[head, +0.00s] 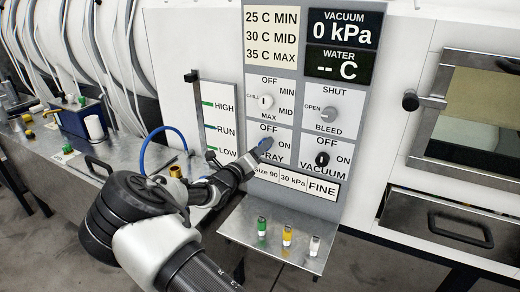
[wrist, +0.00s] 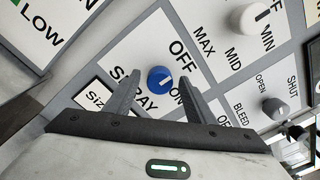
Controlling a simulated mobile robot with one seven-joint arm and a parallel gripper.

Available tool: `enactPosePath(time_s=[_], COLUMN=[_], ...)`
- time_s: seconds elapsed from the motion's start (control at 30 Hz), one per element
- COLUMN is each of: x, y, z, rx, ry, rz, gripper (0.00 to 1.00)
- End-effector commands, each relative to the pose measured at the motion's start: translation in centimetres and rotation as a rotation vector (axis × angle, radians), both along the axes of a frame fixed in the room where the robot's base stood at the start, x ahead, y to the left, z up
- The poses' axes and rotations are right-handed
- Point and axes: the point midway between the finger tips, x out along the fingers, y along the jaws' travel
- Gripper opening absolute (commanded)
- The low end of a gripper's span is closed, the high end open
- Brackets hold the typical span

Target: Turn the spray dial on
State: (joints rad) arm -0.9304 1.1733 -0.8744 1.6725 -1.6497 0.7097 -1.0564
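The spray dial is a blue knob (wrist: 158,78) on a white panel marked OFF, ON and SPRAY. A short white mark shows on the knob's lower right side in the wrist view, toward the ON label. My gripper (wrist: 161,84) has one finger on each side of the knob, with a visible gap on both sides. It is open and does not appear to grip the knob. In the head view, my gripper (head: 256,153) is at the panel and partly covers the blue knob (head: 266,143) and the SPRAY label.
A white chill knob (head: 266,101) sits above, a grey vacuum bleed knob (head: 329,113) at upper right and a black vacuum knob (head: 322,159) at right. The lever panel (head: 222,128) is at left. A shelf (head: 275,237) with several small vials juts out below.

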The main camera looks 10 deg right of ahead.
Motion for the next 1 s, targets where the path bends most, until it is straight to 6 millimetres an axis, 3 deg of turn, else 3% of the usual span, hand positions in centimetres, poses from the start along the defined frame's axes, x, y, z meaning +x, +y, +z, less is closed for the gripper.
enactPosePath(time_s=[0.03, 0.23, 0.63, 1.0], x=[-0.01, -0.03, -0.05, -0.12], y=[0.00, 0.01, 0.00, -0.10], z=[-0.01, -0.01, -0.08, -0.19], rx=[0.000, 0.000, 0.068, 0.313], ry=[0.000, 0.000, -0.048, -0.226], rz=[0.000, 0.000, 0.000, -0.001], gripper=[0.41, 0.10, 0.10, 0.10])
